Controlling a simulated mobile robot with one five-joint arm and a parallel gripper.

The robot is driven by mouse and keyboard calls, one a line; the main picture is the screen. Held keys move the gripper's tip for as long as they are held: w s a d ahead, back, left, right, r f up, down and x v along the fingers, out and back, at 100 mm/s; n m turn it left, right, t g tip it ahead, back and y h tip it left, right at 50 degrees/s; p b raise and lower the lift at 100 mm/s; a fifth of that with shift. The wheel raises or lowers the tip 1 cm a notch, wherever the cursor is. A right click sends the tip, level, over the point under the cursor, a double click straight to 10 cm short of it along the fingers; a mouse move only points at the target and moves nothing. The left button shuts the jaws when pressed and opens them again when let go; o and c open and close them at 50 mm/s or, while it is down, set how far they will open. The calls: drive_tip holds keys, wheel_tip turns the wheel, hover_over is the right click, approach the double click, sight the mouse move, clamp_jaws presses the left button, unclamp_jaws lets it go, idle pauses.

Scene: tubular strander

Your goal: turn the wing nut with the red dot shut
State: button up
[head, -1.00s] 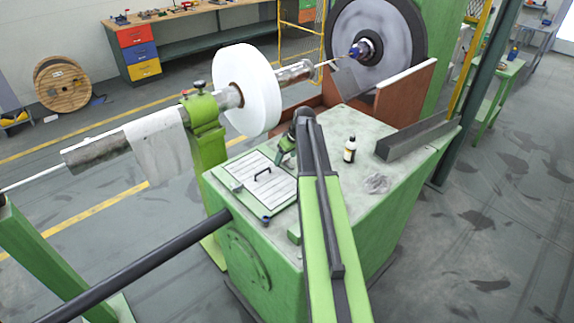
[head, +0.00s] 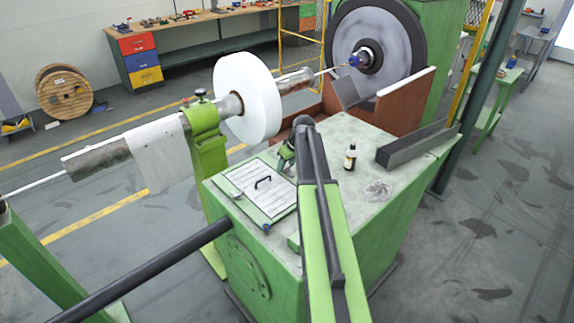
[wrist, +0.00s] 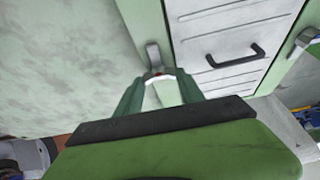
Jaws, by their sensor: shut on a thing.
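The wing nut with the red dot (wrist: 154,56) shows in the wrist view at the edge of the white slatted cover (wrist: 196,20). Its grey wing points away from my gripper, roughly along the cover's edge, and the red dot is at its near end. My gripper (wrist: 158,77) has its green fingers closed on that near end, which they partly hide. In the head view my gripper (head: 287,156) is at the cover's far corner, and the cover (head: 240,178) with its black handle (head: 263,181) lies on the green machine. The nut is hidden there.
A small dark bottle (head: 350,157) and a clear crumpled item (head: 378,189) stand right of my arm. A dark steel channel (head: 415,146) lies farther right. The green top between them is bare.

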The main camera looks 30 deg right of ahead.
drive_tip(key=m+h, duration=0.1)
drive_tip(key=m, duration=0.3)
drive_tip(key=shift+a+m+h, duration=0.15)
drive_tip(key=shift+m+h, duration=0.15)
drive_tip(key=shift+h, duration=0.1)
drive_tip(key=m+g+h, duration=0.1)
drive_tip(key=m, duration=0.5)
drive_tip(key=m+g+h, duration=0.1)
drive_tip(key=m, duration=0.1)
drive_tip(key=shift+w+a+m+h, duration=0.2)
drive_tip(key=shift+m+h, duration=0.1)
drive_tip(key=shift+m, duration=0.1)
drive_tip(key=shift+m+g, duration=1)
drive_tip(key=shift+m, duration=1)
drive_tip(key=o, duration=1.4)
drive_tip(key=shift+h, duration=0.3)
drive_tip(key=shift+c, duration=0.2)
